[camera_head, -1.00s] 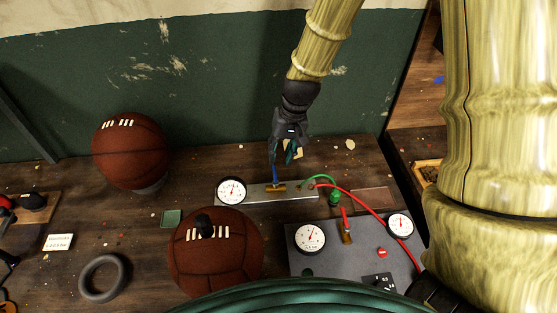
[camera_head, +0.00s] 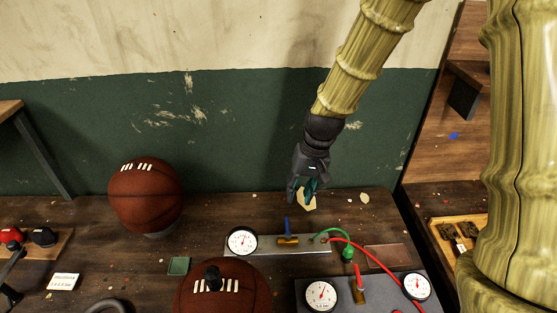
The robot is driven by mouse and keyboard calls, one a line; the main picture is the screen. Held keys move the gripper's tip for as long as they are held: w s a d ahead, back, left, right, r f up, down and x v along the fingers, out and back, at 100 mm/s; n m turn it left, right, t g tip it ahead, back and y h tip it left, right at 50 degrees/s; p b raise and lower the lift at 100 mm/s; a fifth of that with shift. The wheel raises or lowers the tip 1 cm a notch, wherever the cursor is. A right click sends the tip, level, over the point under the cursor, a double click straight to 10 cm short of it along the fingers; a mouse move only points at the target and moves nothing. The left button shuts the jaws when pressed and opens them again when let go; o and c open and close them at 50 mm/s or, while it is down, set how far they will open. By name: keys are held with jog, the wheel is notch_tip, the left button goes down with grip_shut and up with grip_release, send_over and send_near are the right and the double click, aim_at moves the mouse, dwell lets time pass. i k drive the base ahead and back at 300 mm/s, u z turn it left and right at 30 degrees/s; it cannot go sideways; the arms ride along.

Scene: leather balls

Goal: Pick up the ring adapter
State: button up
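A dark grey ring (camera_head: 108,305) lies flat on the table at the lower left, mostly cut off by the bottom edge. It is the only loose ring I see; I cannot tell for sure that it is the ring adapter. My gripper (camera_head: 302,197) is high at the back of the table, pointing down, far right of the ring.
A brown ball (camera_head: 146,195) sits on a stand at the left; another (camera_head: 222,295) is at the front. A metal bar with a gauge and blue-handled valve (camera_head: 290,243) lies below my gripper. A grey gauge panel (camera_head: 385,292) with green and red hoses is at right. A green pad (camera_head: 178,266) lies near the balls.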

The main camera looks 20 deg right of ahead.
aim_at(211, 274)
jog(key=k, duration=1.5)
